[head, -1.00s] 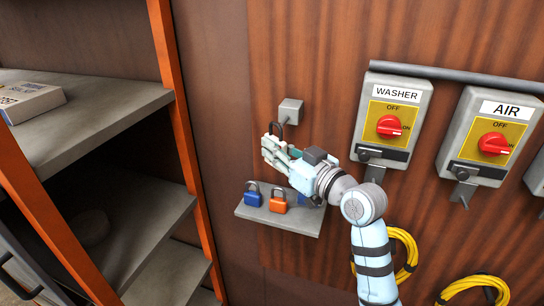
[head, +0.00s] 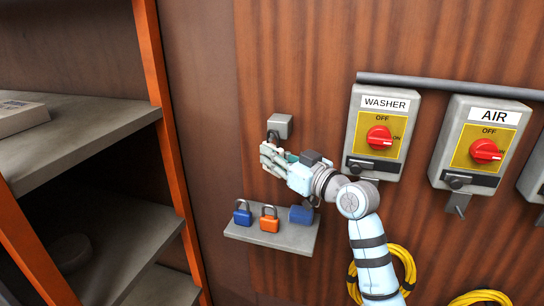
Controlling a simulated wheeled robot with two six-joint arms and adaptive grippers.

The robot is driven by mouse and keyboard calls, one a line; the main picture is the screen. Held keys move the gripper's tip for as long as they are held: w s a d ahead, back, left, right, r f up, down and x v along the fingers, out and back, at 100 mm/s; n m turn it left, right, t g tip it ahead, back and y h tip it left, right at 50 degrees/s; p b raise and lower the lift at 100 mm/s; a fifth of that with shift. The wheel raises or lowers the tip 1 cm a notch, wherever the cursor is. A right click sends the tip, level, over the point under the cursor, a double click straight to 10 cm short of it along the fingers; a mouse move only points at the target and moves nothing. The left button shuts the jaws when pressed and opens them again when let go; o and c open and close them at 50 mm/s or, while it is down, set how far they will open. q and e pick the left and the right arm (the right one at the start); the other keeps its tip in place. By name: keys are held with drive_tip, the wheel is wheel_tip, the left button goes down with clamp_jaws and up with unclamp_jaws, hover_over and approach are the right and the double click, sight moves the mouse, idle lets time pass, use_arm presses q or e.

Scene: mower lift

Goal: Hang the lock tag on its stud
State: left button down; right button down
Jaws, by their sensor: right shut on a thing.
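My right gripper (head: 268,158) is shut on the lock tag, which is mostly hidden by the fingers. A dark loop (head: 272,136) stands up above the fingers, and a little teal (head: 291,156) shows behind them. A small grey block (head: 280,124) sticks out from the wood panel just above. The loop overlaps the block's lower left in the picture; I cannot tell whether they touch. No separate stud can be made out on the block. My left gripper is not in view.
Below the gripper, a small grey ledge (head: 270,236) holds a blue padlock (head: 242,217), an orange padlock (head: 269,224) and another blue item (head: 301,214). The WASHER box (head: 357,140) and AIR box (head: 446,150) are to the right. An orange-framed shelf (head: 90,130) stands left.

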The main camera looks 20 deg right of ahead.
idle(0.3)
drive_tip(key=c, duration=1.5)
unclamp_jaws()
drive_tip(key=shift+c, duration=0.2)
